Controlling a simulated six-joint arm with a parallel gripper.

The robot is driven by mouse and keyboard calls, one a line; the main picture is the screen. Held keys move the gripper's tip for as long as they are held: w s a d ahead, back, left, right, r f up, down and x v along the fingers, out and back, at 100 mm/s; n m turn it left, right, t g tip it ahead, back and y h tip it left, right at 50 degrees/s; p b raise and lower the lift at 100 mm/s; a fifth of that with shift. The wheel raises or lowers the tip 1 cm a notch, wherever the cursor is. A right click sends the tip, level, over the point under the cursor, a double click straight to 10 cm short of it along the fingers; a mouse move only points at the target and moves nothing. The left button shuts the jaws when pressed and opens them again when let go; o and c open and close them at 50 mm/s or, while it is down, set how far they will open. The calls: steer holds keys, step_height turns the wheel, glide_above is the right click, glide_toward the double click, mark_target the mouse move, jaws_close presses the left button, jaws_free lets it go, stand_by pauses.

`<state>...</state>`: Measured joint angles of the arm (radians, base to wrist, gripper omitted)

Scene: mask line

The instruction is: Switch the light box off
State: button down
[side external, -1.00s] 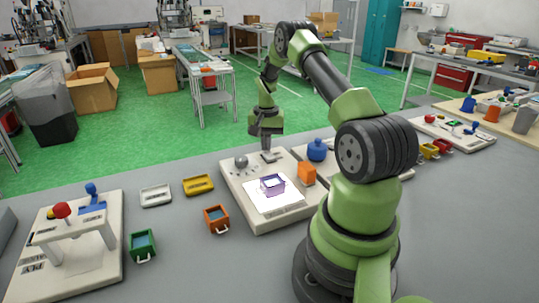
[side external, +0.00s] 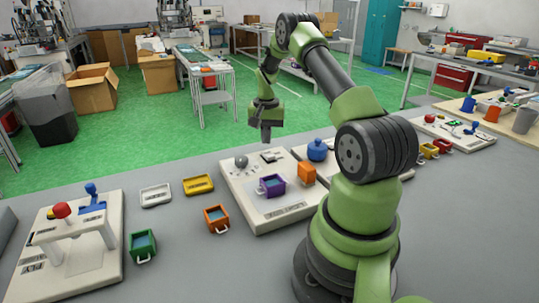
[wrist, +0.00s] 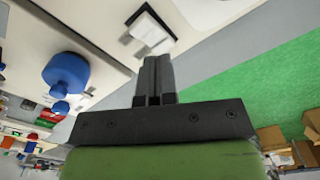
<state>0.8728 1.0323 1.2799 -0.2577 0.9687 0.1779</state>
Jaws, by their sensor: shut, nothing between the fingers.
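The light box (side external: 240,197) is a pale flat unit on the grey table, with a grey knob (side external: 241,161) at its back left. Its panel is unlit in the side view. A purple bin (side external: 272,185) stands on the panel. The switch (side external: 271,156) is at the back of the box, and a white rocker on a dark base shows in the wrist view (wrist: 150,28). My gripper (side external: 265,140) is shut and empty, above the switch and apart from it. Its fingers (wrist: 157,62) point toward the switch in the wrist view.
An orange bin (side external: 216,218), a yellow tray (side external: 198,185) and a white tray (side external: 156,195) lie left. A press fixture (side external: 75,245) stands farther left.

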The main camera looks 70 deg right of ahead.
mark_target(266, 152)
steer(key=shift+r, duration=2.05)
steer(key=shift+r, duration=0.1)
steer(key=w+a+r+n+t, duration=0.3)
steer(key=a+r+n, duration=0.2)
steer(key=a+r, duration=1.05)
steer(key=s+a+r+n+t+y, duration=0.1)
steer(key=s+a+r+n+t, duration=0.1)
steer(key=s+a, duration=0.5)
steer(key=s+a+r+n+t+y, duration=0.1)
steer(key=s+a+n+t, duration=0.1)
steer(key=s+a+n, duration=0.2)
steer(key=s+a, duration=0.3)
steer(key=a, duration=0.4)
steer(key=shift+s+r, duration=0.2)
steer(key=shift+r, duration=0.15)
steer(key=shift+d, duration=0.1)
